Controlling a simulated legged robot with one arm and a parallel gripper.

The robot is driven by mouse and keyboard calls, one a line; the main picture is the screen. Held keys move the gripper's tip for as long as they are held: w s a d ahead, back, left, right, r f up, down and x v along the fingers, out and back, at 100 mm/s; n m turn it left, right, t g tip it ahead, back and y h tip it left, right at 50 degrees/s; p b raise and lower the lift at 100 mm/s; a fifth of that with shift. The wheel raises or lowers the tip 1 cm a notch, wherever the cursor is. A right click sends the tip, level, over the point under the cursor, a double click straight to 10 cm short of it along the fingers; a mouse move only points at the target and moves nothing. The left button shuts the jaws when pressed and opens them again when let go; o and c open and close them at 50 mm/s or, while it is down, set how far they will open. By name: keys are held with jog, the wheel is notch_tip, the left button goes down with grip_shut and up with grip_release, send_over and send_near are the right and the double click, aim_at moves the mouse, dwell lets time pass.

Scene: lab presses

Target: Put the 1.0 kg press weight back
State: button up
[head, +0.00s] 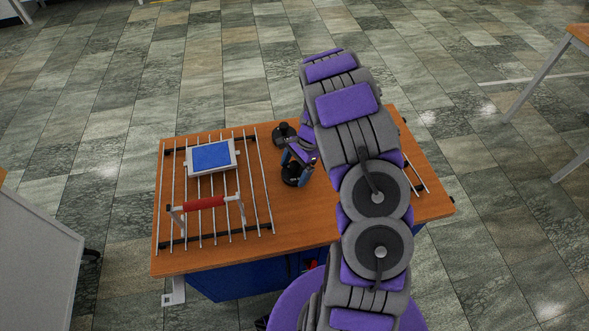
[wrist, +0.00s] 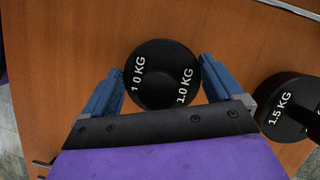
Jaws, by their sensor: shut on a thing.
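The 1.0 kg press weight (wrist: 162,75) is a round black disc with white "1.0 KG" lettering, seen from above in the wrist view. My gripper (wrist: 163,68) has its blue fingers on both sides of it and is shut on it. In the head view the black weight (head: 294,176) is at my gripper (head: 296,169), over the middle of the wooden table (head: 330,228). I cannot tell whether it touches the tabletop. A black 1.5 kg weight (wrist: 287,108) is beside it at the right in the wrist view; a black weight (head: 284,134) also shows farther back in the head view.
A rack of metal rods (head: 265,190) covers the table's left part. A blue-topped white device (head: 212,157) and a red-handled bar (head: 205,203) are on it. More rods (head: 415,180) show at the right, partly hidden by my arm. Bare wood lies between them.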

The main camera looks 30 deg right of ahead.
jog(key=o, duration=1.6)
jog(key=shift+d, duration=0.1)
jog(key=shift+o, duration=0.4)
jog(key=shift+d, duration=0.2)
